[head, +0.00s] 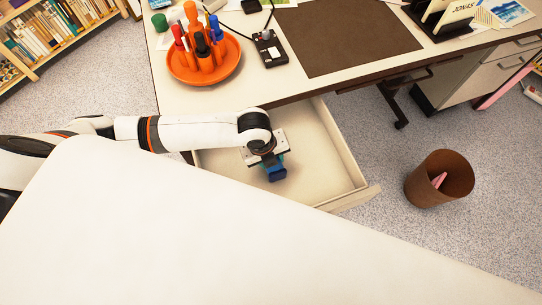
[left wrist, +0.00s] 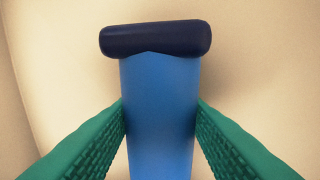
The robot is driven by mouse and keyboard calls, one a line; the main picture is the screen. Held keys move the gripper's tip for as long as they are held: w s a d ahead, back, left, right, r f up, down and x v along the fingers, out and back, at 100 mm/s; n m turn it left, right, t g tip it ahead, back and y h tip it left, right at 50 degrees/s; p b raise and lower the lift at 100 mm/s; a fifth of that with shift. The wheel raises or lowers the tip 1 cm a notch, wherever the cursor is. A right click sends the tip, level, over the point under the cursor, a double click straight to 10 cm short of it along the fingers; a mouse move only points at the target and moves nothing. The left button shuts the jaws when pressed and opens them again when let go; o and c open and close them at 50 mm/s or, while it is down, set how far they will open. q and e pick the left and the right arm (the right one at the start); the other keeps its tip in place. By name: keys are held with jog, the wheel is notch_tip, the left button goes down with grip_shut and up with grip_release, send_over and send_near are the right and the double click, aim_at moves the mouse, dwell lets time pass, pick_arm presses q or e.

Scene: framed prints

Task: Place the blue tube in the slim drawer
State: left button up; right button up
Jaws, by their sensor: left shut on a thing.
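The slim drawer (head: 325,165) is pulled open under the desk, and its pale inside looks empty apart from my gripper. My left gripper (head: 271,166) reaches down over the drawer. It is shut on the blue tube (head: 276,174), which shows below the fingers. In the left wrist view the blue tube (left wrist: 158,110), with its dark blue end (left wrist: 155,39), sits between the two green fingers of my left gripper (left wrist: 160,125). Pale drawer surface fills the background there. I cannot tell whether the tube touches the drawer floor. My right gripper is not in view.
The desk (head: 190,98) carries an orange carousel (head: 183,70) of markers, a black device (head: 269,48) and a brown desk mat (head: 345,40). A brown bin (head: 424,185) stands on the floor at right. A bookshelf (head: 45,30) is at upper left.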

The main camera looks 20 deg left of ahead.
pick_arm(q)
jog(key=shift+w, duration=0.1)
jog(key=o, duration=1.1)
jog(key=shift+c, duration=0.2)
notch_tip(320, 180, up, 12)
jog(key=s+a+p, duration=0.1)
jog(key=p, duration=0.1)
jog(key=shift+s+a, duration=0.3)
